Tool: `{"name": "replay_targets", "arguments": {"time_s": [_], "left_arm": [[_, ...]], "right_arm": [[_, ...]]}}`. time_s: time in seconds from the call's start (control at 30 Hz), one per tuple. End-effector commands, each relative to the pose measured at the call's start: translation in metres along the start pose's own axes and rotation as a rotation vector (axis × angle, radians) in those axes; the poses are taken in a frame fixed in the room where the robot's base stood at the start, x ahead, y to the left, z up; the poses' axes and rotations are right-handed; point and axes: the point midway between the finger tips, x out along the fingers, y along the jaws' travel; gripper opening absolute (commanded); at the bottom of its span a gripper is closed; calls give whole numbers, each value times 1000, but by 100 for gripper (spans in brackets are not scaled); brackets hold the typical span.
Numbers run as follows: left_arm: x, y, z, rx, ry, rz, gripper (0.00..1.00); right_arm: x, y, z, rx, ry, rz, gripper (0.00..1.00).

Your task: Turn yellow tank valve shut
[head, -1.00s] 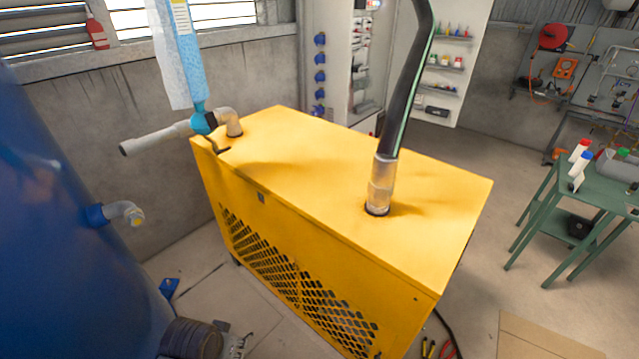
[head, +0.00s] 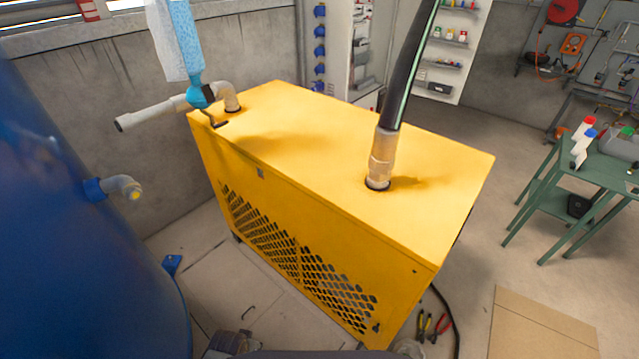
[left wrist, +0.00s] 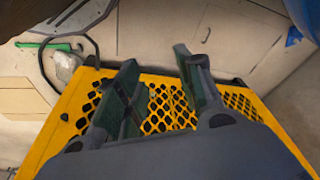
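No yellow valve handle can be made out clearly. The blue tank (head: 75,230) stands at the left in the head view and carries a grey elbow fitting with a small yellowish end (head: 125,188). A blue valve with a dark lever (head: 203,98) sits on the grey pipe above the yellow cabinet (head: 290,130). My left gripper (left wrist: 155,60) shows in the left wrist view, its two fingers apart with nothing seen between them. The cabinet's mesh side (left wrist: 155,105) lies beyond the fingers. My right gripper is in neither view.
A black hose (head: 408,80) rises from the cabinet top. Pliers (head: 432,325) and a cardboard sheet (head: 535,335) lie on the floor at the right. A green table (head: 600,170) with bottles stands further right. Floor between tank and cabinet is partly clear.

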Motion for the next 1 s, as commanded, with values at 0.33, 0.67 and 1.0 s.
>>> {"name": "replay_targets", "arguments": {"time_s": [0.33,0.67,1.0], "left_arm": [[78,4,53,6,-32,4,37],[137,7,114,12,-61,7,37],[183,9,184,18,-88,10,37]], "right_arm": [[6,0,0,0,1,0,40],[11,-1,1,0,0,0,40],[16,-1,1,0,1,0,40]]}}
